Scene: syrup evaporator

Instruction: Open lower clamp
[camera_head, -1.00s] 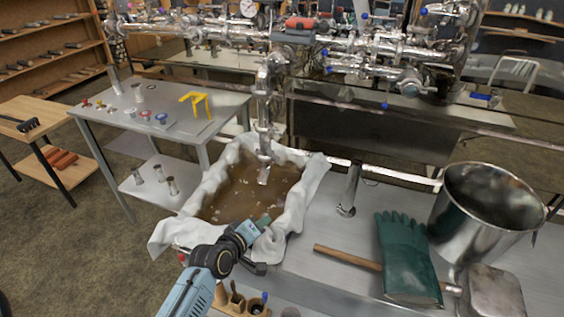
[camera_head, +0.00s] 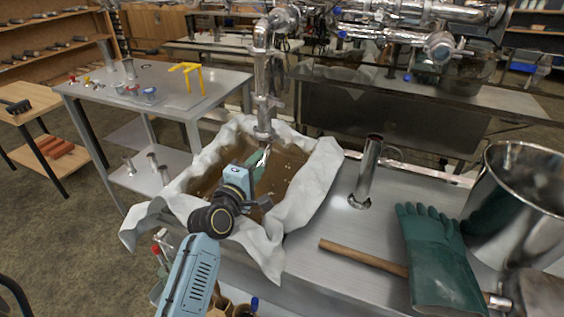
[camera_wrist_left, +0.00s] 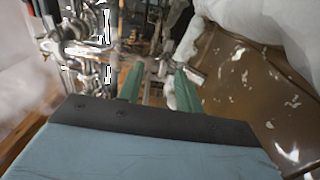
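The shiny vertical pipe (camera_head: 264,85) comes down over a cloth-lined tank of brown liquid. Clamp-like fittings (camera_head: 266,128) sit on its lower part; the lower clamp's exact state is too small to tell. My left gripper (camera_head: 261,160) reaches over the tank, its green fingers just below the pipe's lower end. In the left wrist view the two green fingers (camera_wrist_left: 158,86) are apart, with metal fittings (camera_wrist_left: 150,65) showing beyond and between them. I cannot tell whether they touch the metal. My right gripper is not in view.
The white cloth (camera_head: 315,190) drapes over the tank edges, close to my left arm. A short upright metal tube (camera_head: 369,165), a green glove (camera_head: 440,262), a wooden handle (camera_head: 360,257) and a large metal pot (camera_head: 518,200) occupy the counter at right. A metal side table (camera_head: 210,98) stands left.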

